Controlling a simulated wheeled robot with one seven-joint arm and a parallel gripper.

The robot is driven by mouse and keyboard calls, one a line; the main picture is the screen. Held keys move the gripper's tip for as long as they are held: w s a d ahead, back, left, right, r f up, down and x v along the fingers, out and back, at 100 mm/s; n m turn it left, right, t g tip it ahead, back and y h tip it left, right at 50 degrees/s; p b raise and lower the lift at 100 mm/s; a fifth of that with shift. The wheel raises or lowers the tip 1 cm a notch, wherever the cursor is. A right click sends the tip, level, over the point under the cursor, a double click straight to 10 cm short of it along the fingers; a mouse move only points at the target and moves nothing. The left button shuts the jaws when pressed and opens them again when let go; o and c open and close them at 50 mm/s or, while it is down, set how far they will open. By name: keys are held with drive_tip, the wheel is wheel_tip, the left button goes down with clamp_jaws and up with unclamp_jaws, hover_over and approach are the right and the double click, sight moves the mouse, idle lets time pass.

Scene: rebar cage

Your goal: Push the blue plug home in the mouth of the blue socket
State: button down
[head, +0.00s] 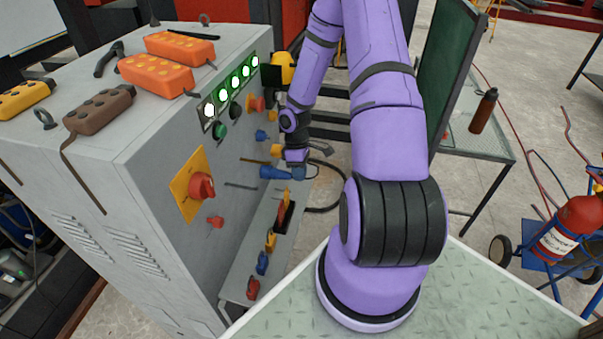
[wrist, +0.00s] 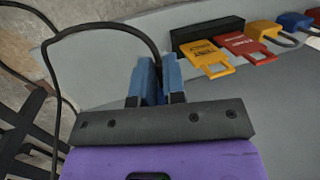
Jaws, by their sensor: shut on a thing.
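The blue plug (head: 273,172) is held level in front of the grey cabinet's panel, low and near its far end. My gripper (head: 297,172) is shut on its right end. In the wrist view, blue parts of the plug (wrist: 146,80) show at the jaws (wrist: 157,100), with a black cable looping off to the left. A small blue fitting (head: 261,135) on the panel, above the plug in the head view, may be the blue socket; the plug looks apart from it. The socket's mouth does not show clearly, and the wrist view shows no socket.
Padlocks (wrist: 205,56) in several colours lie along the shelf below the panel. A red rotary switch (head: 202,186) and lit green indicators (head: 235,83) stick out of the panel. Orange pendants (head: 155,73) lie on the cabinet top. A mesh table (head: 478,148) stands right.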

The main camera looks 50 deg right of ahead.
drive_tip(key=shift+w+a, duration=0.25)
drive_tip(key=shift+w, duration=0.15)
drive_tip(key=c, duration=1.1)
unclamp_jaws()
drive_tip(key=shift+s, duration=0.1)
